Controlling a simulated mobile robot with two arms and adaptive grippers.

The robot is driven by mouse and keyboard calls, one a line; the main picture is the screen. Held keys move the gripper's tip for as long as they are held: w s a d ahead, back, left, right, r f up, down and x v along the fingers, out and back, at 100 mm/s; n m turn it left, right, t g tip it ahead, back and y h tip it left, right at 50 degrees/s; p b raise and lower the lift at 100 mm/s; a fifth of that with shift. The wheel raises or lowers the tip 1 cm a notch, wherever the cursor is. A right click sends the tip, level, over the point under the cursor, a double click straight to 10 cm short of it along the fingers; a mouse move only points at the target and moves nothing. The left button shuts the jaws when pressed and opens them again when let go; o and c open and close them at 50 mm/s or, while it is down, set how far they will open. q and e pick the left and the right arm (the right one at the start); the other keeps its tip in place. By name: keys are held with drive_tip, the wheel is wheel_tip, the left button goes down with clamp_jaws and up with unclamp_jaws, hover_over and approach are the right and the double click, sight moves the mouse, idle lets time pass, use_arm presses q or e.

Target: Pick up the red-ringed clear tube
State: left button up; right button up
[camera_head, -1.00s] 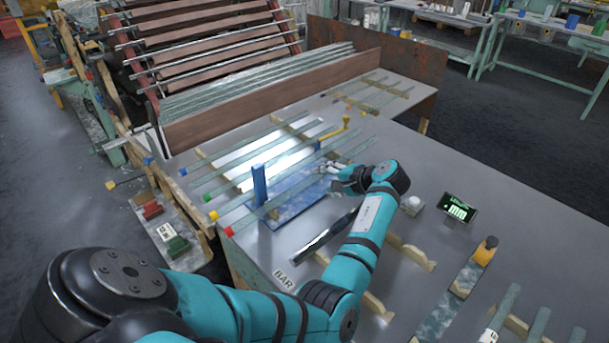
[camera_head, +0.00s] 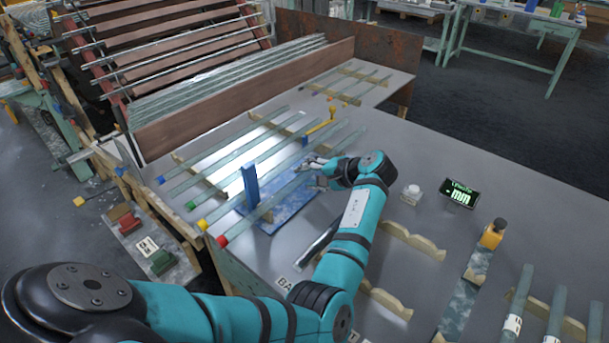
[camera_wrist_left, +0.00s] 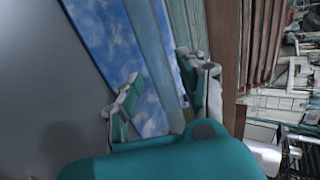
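The clear tube with the red end (camera_head: 222,241) lies slantwise over the blue plate (camera_head: 292,205), the nearest of several parallel tubes. My left gripper (camera_head: 316,171) is at this tube's middle stretch, above the plate. In the left wrist view the open fingers (camera_wrist_left: 158,90) stand on either side of a clear tube (camera_wrist_left: 152,48). A gap with blue plate shows between the left finger and the tube. The gripper partly hides the tube in the head view, and the wrist view does not show its coloured end. My right gripper is not in view.
A blue upright post (camera_head: 250,186) stands beside the tube. A yellow-ended tube (camera_head: 203,225) lies close behind. A yellow stop (camera_head: 332,112) rises beyond the plate. A dark-edged bar is partly under my forearm.

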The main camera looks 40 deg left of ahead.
use_arm(q)
drive_tip(key=shift+a, duration=0.1)
drive_tip(key=shift+c, duration=1.1)
drive_tip(key=shift+f, duration=0.1)
drive_tip(key=shift+c, duration=2.3)
clamp_jaws()
drive_tip(key=shift+a, duration=0.1)
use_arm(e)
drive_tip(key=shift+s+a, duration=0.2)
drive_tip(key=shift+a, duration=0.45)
